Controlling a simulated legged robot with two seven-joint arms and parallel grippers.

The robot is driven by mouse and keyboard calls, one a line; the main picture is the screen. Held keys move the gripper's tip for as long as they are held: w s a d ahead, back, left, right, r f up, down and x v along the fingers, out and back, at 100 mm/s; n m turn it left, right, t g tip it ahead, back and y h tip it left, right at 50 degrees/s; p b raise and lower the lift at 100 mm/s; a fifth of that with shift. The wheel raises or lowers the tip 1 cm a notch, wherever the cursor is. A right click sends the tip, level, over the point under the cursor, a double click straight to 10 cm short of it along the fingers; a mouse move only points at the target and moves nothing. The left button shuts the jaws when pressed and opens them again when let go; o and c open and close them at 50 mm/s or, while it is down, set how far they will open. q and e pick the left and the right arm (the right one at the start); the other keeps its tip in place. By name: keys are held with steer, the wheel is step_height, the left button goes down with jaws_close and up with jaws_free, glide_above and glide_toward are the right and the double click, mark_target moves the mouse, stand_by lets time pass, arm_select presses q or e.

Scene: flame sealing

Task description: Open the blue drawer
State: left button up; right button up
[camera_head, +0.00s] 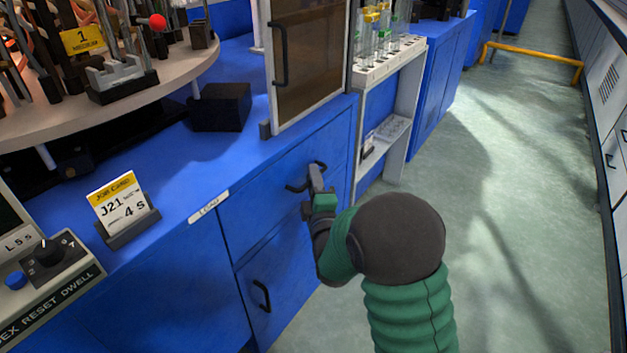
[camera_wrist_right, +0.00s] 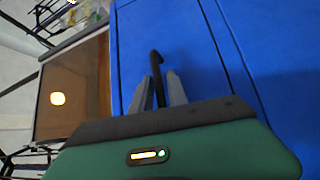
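The blue drawer (camera_head: 262,200) is the upper front of the blue cabinet under the counter. It looks flush with the cabinet. Its dark bar handle (camera_head: 292,188) is near the right part of the front. My right gripper (camera_head: 316,176) is at that handle. In the right wrist view the two grey fingers of my right gripper (camera_wrist_right: 160,82) lie on either side of the dark handle (camera_wrist_right: 155,60). Whether they press on it I cannot tell. My left gripper is in neither view.
A lower cabinet door (camera_head: 275,290) with its own handle is below the drawer. A framed brown panel (camera_head: 310,50) stands on the counter above. A white rack with glass tubes (camera_head: 385,60) is at the right. The floor (camera_head: 510,180) to the right is clear.

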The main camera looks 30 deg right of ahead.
jaws_close()
steer(key=shift+f, duration=0.2)
stand_by(1.1)
